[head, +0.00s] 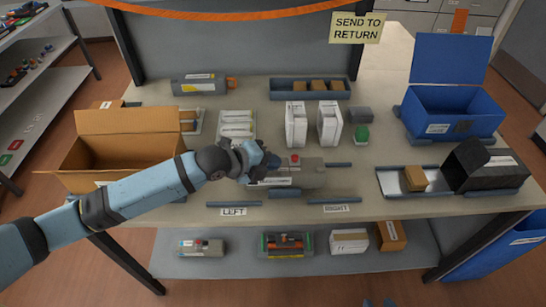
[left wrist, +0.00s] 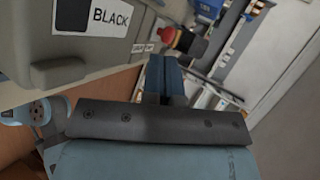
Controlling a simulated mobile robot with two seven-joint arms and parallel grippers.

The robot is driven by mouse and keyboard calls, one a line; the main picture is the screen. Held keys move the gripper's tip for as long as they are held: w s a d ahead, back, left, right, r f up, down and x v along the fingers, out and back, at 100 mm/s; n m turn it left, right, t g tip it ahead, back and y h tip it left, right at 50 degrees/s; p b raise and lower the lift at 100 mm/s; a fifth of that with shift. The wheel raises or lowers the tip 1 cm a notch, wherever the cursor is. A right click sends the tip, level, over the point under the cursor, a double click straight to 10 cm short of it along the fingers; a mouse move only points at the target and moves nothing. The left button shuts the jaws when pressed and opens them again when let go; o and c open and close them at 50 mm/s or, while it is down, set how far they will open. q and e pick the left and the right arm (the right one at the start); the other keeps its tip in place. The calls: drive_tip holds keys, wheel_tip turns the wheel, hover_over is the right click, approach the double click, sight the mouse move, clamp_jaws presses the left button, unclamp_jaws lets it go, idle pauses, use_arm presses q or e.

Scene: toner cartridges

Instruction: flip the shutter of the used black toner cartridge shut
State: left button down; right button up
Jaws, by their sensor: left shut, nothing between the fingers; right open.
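The used black toner cartridge (head: 308,178) is a grey box lying on the table's middle, with a red knob (head: 295,158) at its back edge. In the left wrist view, its grey body (left wrist: 35,35) fills the upper left with a "BLACK" label, and the red knob shows right of that. My left gripper (head: 268,163) is over the cartridge's left part; its blue fingers (left wrist: 163,78) are shut and empty, close beside the body. Contact cannot be told. The shutter's state cannot be made out. My right gripper (head: 377,303) barely shows at the bottom edge, fingertips apart, away from the cartridge.
An open cardboard box (head: 115,150) stands left and a blue lidded bin (head: 455,110) back right. White boxes (head: 296,126) stand behind the cartridge. A metal tray (head: 395,181) with a small carton and a black bin (head: 480,165) are at right. Low rails border the front.

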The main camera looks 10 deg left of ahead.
use_arm(q)
drive_tip(key=v, duration=0.9)
drive_tip(key=shift+s+a+r+b, duration=0.2)
drive_tip(key=shift+s+b, duration=0.1)
